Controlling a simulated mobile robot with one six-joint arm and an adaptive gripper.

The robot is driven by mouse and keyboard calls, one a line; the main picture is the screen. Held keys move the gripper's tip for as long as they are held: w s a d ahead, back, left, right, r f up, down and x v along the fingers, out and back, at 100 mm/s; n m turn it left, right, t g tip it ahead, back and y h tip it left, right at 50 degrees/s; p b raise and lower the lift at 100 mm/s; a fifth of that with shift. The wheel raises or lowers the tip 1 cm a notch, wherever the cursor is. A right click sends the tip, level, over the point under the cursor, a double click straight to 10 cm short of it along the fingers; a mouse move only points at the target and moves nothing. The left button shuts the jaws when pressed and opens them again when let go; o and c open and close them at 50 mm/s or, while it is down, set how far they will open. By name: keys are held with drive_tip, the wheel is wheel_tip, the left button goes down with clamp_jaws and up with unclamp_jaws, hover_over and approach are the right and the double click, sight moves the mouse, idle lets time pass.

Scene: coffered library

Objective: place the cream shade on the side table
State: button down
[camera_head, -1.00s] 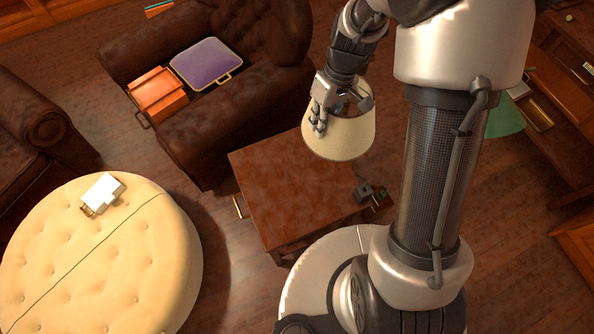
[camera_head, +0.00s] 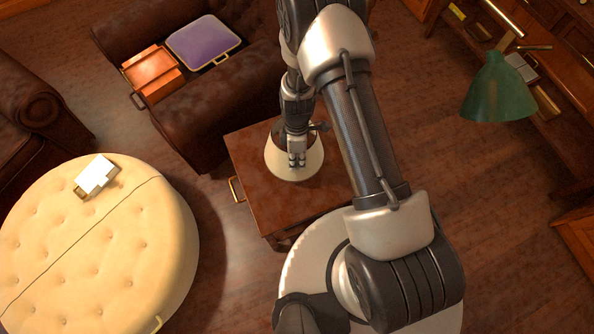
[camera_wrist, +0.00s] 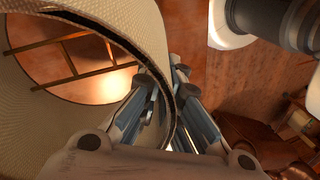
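The cream shade (camera_head: 283,169) is over the side table (camera_head: 253,194), wide end down and roughly upright. I cannot tell whether its lower rim touches the wooden top. My gripper (camera_head: 297,160) reaches down to the shade's near side. In the wrist view, my gripper (camera_wrist: 170,105) has its fingers on either side of the shade's wall (camera_wrist: 152,45) and is shut on it. The open inside of the shade, with its wire bars, shows the reddish top below. My arm hides the table's right part.
A round cream tufted ottoman (camera_head: 100,240) with a white object (camera_head: 95,174) stands at left. A green lamp shade (camera_head: 498,92) is at right. Floor is free right of the table.

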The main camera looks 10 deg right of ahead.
sight(297, 170)
drive_tip(key=shift+w+b+x, duration=0.25)
drive_tip(key=shift+x, duration=0.85)
drive_tip(key=shift+w+b+x, duration=0.3)
drive_tip(key=shift+x, duration=0.8)
drive_tip(key=shift+w+b+x, duration=0.25)
drive_tip(key=shift+x, duration=0.85)
drive_tip(key=shift+f, duration=0.2)
drive_tip(key=shift+f, duration=0.15)
drive_tip(key=c, duration=1.8)
unclamp_jaws()
